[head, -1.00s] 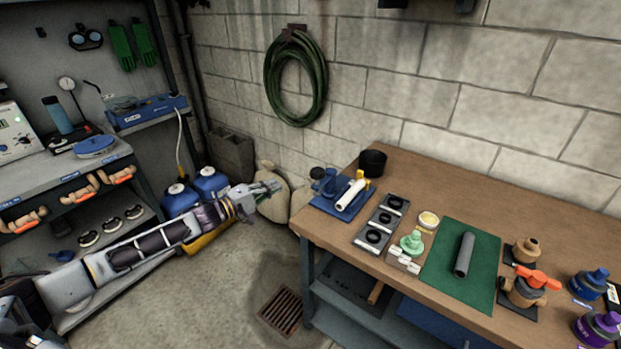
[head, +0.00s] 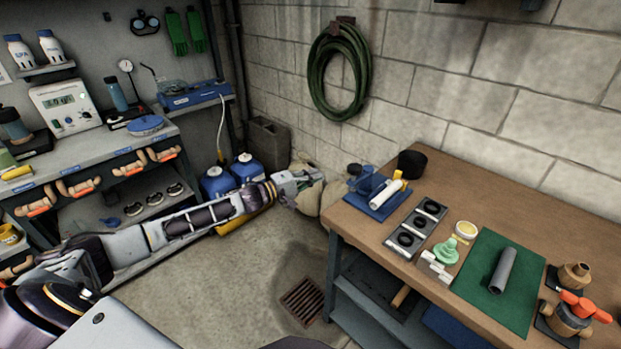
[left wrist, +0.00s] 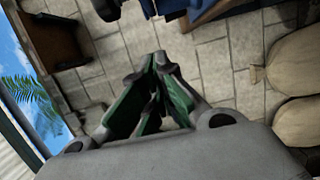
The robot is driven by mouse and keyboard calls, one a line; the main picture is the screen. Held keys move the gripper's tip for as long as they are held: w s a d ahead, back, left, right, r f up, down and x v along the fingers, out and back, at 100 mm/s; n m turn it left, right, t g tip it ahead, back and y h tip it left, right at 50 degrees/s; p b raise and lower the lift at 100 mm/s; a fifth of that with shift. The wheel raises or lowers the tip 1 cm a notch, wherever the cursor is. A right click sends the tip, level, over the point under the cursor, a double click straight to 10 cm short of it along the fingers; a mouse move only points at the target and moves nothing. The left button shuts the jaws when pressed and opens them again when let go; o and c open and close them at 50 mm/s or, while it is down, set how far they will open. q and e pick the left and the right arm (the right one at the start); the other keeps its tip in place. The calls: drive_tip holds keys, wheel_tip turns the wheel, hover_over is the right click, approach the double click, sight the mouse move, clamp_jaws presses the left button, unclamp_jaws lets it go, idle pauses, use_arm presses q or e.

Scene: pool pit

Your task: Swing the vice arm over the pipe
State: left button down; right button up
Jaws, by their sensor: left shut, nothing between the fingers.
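A white pipe (head: 386,194) lies tilted over the plate. A dark blue piece (head: 360,174) stands at the left; I cannot tell whether it is the vice arm. My left gripper (head: 320,177) is shut and empty, in front of the sacks and left of the vice, apart from it. Its green-padded fingers (left wrist: 158,62) show in the left wrist view. My right gripper is not in view.
The workbench (head: 450,188) also holds a black pot (head: 411,163), a tray of black rings (head: 405,241) and a green mat (head: 478,283) with a grey pipe (head: 503,270). Sacks (head: 334,192) stand between the bench and blue jugs (head: 218,183). The floor around the drain (head: 302,301) is clear.

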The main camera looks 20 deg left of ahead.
sight(361, 176)
use_arm(q)
drive_tip(key=w+d, duration=0.5)
drive_tip(key=d, duration=0.3)
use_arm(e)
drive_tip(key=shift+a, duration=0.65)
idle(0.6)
use_arm(q)
drive_tip(key=shift+d, duration=0.2)
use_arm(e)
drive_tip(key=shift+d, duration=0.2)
